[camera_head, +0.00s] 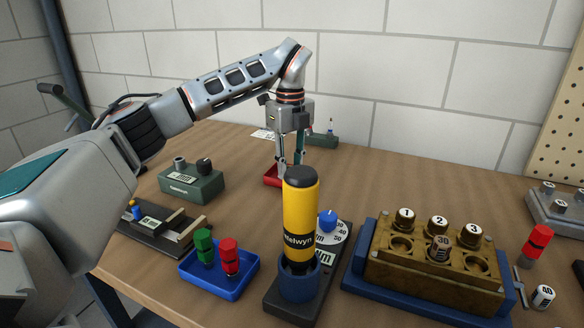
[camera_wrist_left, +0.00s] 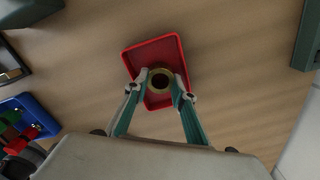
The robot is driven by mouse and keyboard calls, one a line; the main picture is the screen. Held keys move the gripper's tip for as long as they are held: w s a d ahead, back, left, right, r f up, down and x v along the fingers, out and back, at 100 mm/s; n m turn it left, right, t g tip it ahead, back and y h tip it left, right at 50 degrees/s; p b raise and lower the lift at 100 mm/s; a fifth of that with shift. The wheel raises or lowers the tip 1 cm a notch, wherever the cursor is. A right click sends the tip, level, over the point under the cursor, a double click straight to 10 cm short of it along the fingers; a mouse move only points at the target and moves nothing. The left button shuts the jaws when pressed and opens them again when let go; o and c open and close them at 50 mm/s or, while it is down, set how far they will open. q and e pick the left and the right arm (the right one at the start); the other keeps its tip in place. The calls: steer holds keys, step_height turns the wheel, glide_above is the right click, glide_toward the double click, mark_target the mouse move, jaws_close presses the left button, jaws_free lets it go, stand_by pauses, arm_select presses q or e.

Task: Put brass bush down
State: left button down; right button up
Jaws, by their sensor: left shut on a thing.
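The brass bush (camera_wrist_left: 160,80) shows in the left wrist view as a ring with a dark bore, between my left fingertips. My left gripper (camera_wrist_left: 160,91) is shut on it, over the red tray (camera_wrist_left: 170,45). I cannot tell whether the bush touches the tray floor. In the head view my left gripper (camera_head: 290,162) points down behind the yellow cylinder, with the red tray (camera_head: 270,177) at its fingertips; the bush is hidden there. My right gripper is not in view.
A yellow cylinder (camera_head: 300,215) stands upright in a blue ring in front of the tray. A blue tray (camera_head: 220,285) holds green and red pieces. A brass block (camera_head: 420,265) with numbered plugs stands right. A green box (camera_head: 192,184) is left. Wood between is clear.

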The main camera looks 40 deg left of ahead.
arm_select(q)
steer(key=shift+r, duration=0.1)
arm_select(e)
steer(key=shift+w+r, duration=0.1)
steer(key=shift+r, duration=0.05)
arm_select(q)
steer(key=c, duration=2)
jaws_free()
steer(key=shift+o, duration=0.2)
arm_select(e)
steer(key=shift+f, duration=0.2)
arm_select(q)
step_height(320, 180, up, 5)
steer(key=shift+f+p, duration=0.1)
steer(key=shift+p, duration=0.7)
step_height(320, 180, up, 7)
steer(key=p, duration=0.2)
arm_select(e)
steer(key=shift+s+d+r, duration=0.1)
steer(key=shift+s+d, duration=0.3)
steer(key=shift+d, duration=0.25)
